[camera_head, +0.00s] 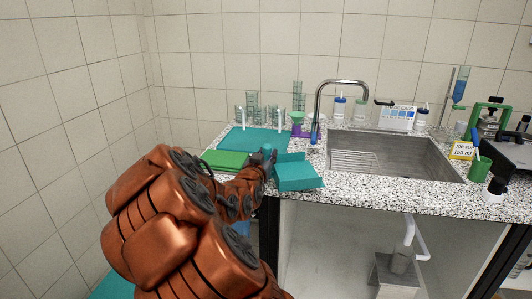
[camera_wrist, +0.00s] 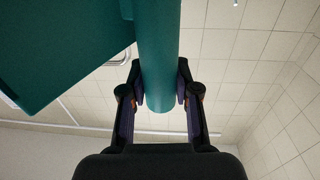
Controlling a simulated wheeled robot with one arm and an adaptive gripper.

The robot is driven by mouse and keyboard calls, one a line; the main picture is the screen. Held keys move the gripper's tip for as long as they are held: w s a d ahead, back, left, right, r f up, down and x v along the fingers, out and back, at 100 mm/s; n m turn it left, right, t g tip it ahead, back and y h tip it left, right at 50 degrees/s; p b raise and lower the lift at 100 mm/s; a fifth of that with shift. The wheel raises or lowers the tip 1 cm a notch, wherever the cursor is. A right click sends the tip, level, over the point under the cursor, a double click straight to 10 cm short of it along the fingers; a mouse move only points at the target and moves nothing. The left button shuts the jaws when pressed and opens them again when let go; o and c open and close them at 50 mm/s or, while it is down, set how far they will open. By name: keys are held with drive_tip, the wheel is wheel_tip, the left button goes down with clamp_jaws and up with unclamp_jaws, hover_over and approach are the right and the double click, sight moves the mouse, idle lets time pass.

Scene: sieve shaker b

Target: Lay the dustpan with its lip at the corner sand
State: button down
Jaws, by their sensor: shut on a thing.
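The teal dustpan (camera_head: 299,174) is in the air at the front edge of the counter, left of the sink. My gripper (camera_head: 268,158) is at its left side. In the wrist view my gripper (camera_wrist: 162,98) is shut on the dustpan's round handle (camera_wrist: 158,50), which lies between the two fingers. The dustpan's flat pan (camera_wrist: 60,45) fills the upper left of the wrist view, seen from below. Its lip cannot be told clearly. No corner sand can be made out in either view.
A speckled counter (camera_head: 340,190) carries a sink (camera_head: 390,155) with a tall tap (camera_head: 318,100). A teal mat (camera_head: 262,138) and a green pad (camera_head: 226,158) lie left of it. Glassware stands behind. A green cup (camera_head: 480,168) and bottles are at the right. A teal thing (camera_head: 106,288) shows low left.

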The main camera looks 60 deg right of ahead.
drive_tip(key=shift+s+a+r, duration=0.1)
drive_tip(key=shift+s+a, duration=0.3)
drive_tip(key=shift+a, duration=0.25)
drive_tip(key=shift+s+a+b, duration=0.25)
drive_tip(key=shift+b, duration=0.45)
drive_tip(key=s+a+b, duration=0.1)
drive_tip(key=b, duration=0.1)
drive_tip(key=s+a+b, duration=0.1)
drive_tip(key=b, duration=0.1)
drive_tip(key=s+a+b, duration=0.1)
drive_tip(key=b, duration=0.1)
drive_tip(key=shift+a+r+b, duration=0.25)
drive_tip(key=shift+a+b, duration=0.15)
drive_tip(key=shift+r, duration=0.1)
